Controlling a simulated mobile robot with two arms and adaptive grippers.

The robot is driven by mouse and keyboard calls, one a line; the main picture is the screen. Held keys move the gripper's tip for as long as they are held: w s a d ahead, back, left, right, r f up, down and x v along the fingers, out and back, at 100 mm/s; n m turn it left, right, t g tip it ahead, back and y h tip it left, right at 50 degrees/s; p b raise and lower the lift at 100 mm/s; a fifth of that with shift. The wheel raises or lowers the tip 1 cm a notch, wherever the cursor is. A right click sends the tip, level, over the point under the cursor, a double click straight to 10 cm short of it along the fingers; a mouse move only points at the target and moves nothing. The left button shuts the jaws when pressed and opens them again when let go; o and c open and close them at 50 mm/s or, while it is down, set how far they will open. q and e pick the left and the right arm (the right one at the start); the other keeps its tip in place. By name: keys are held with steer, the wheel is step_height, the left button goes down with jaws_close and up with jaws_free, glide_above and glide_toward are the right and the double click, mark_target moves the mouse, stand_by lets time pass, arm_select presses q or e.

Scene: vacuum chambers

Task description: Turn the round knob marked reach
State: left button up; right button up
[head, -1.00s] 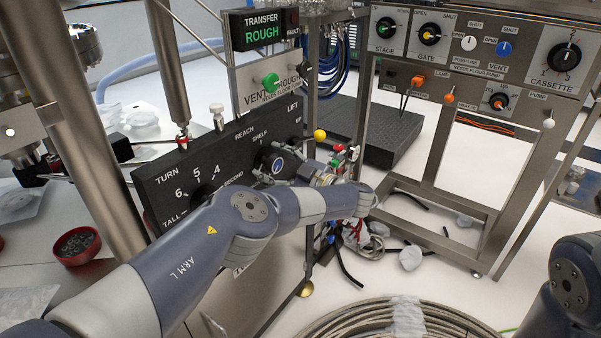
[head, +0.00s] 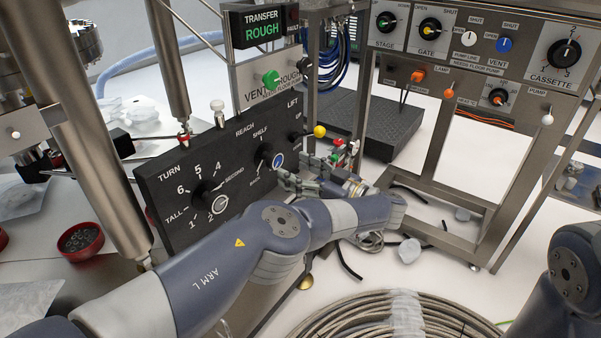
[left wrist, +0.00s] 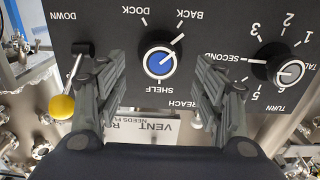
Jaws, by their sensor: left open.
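The round knob marked reach (head: 266,154) is black with a blue round cap, on the right half of the dark upright panel (head: 165,175). In the left wrist view the panel appears upside down, and the knob (left wrist: 160,62) sits beyond and between my fingertips, with dock, back and shelf marks around it. Its white line slants up to the right, toward the back mark. My left gripper (head: 294,180) is open, right of and in front of the knob; its two fingers (left wrist: 159,78) are apart and hold nothing. My right gripper is out of view.
The turn knob (head: 207,197) is on the same panel. A lift lever with a yellow ball (left wrist: 62,107) stands beside the reach knob. A steel frame with more knobs (head: 480,70) is at right. Coiled hose (head: 400,318) lies on the floor.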

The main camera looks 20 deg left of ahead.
arm_select(q)
steer(key=shift+s+d, duration=0.15)
steer(key=shift+d, duration=0.2)
steer(key=shift+c, duration=0.2)
